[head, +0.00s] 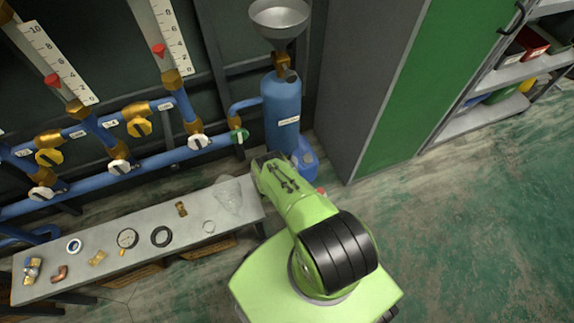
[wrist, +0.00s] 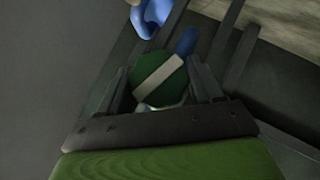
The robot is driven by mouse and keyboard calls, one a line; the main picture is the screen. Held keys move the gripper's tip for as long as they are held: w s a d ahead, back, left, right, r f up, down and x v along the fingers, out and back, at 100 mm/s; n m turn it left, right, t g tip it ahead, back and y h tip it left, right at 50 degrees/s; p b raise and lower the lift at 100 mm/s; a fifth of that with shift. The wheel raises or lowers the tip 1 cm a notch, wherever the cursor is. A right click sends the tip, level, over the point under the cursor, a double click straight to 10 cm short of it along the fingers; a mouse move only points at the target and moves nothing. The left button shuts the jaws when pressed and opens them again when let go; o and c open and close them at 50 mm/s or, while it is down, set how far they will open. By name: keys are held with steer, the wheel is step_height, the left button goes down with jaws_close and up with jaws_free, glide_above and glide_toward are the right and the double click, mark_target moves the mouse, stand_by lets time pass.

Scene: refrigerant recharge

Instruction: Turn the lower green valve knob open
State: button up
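The green valve knob (head: 239,136) sits on the blue pipework just left of the blue cylinder (head: 282,110) in the head view. It has a pale bar across its face. In the wrist view the green knob (wrist: 152,88) shows with its pale bar slanting, between the two dark fingers of my gripper (wrist: 157,68). The fingers stand apart, one on each side of the knob. Whether they touch it I cannot tell. In the head view my arm ends just right of and below the knob, and its fingertips are not clearly seen.
A grey bench (head: 150,232) with several small fittings stands left of my arm. White-handled valves (head: 197,141) line the blue pipe to the left. A blue jug (head: 305,158) stands beside the cylinder. A grey and green cabinet (head: 405,90) is at right. The floor at right is clear.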

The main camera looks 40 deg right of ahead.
steer(key=o, duration=0.3)
steer(key=shift+o, duration=0.2)
steer(key=shift+a, duration=0.1)
steer(key=p+v, duration=0.4)
steer(key=v, duration=1.1)
steer(key=shift+s+r+p, duration=0.2)
steer(key=shift+s+p, duration=0.05)
steer(key=shift+p, duration=0.1)
steer(key=shift+a, duration=0.15)
